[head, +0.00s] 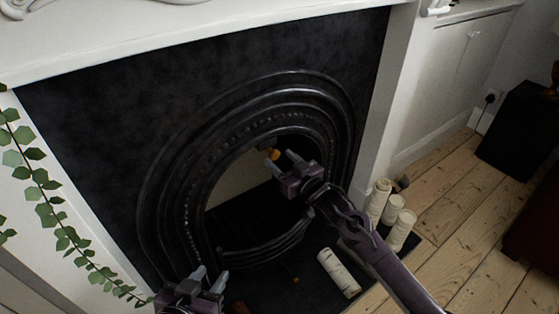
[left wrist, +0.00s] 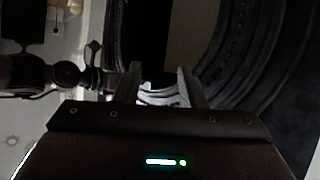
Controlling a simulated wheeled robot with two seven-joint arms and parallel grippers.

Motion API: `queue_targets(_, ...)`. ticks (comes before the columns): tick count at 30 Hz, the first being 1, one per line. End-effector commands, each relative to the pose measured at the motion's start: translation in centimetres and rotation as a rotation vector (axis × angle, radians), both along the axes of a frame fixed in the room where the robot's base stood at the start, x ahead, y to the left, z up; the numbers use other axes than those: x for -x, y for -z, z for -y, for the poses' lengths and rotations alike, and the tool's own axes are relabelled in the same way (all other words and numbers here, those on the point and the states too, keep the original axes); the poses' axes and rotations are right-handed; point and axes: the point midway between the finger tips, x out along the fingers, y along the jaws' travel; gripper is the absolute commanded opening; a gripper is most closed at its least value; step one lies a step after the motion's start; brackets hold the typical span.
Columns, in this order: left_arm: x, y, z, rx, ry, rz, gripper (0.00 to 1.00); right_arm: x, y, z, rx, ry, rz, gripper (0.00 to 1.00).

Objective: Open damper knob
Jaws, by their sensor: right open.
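A small orange-gold knob (head: 272,154), which looks like the damper knob, shows at the top of the opening of the black arched fireplace (head: 178,165). My right gripper (head: 283,159) is open at the knob, its fingers pointing up into the arch. One finger overlaps or borders the knob; I cannot tell whether they touch. My left gripper (head: 209,277) is low at the front of the fireplace, away from the knob, with its fingers apart and nothing between them. Its fingers also show in the left wrist view (left wrist: 158,82). The knob is not visible there.
Cream candles (head: 378,198) stand on the right of the dark hearth, and one candle (head: 339,272) lies in front. An ivy garland (head: 48,205) hangs at the left. A black box (head: 520,125) stands at the right. Bare floorboards (head: 455,190) lie between.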

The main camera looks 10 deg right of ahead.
Motion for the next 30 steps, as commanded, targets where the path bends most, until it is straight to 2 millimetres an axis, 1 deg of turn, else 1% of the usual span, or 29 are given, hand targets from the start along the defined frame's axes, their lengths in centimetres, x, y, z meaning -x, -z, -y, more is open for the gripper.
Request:
queue_targets(3,-0.8,-1.3,0.2,0.027,-0.004,0.066,0.36,-0.7,0.0,-0.4,0.0,-0.001,0.001,0.52)
queue_targets(6,-1.2,-2.1,0.2,0.041,-0.008,0.099,0.36,-1.1,0.0,-0.6,0.0,-0.002,0.0,0.52)
queue_targets(11,-1.4,-2.6,0.3,0.05,-0.009,0.12,0.36,-1.3,0.0,-0.6,0.0,-0.001,0.0,0.52)
queue_targets(17,-1.4,-2.6,0.3,0.05,-0.009,0.12,0.36,-1.3,0.0,-0.6,0.0,-0.001,0.0,0.52)
queue_targets(27,-1.4,-2.6,0.3,0.049,-0.009,0.119,0.36,-1.3,0.0,-0.6,0.0,-0.002,0.0,0.07)
queue_targets(29,-1.4,-2.6,0.3,0.049,-0.009,0.119,0.36,-1.2,0.0,-0.6,0.0,-0.002,0.0,0.0)
queue_targets(30,-1.4,-2.6,0.3,0.049,-0.009,0.119,0.36,-1.2,0.0,-0.6,0.0,-0.002,0.0,0.0)
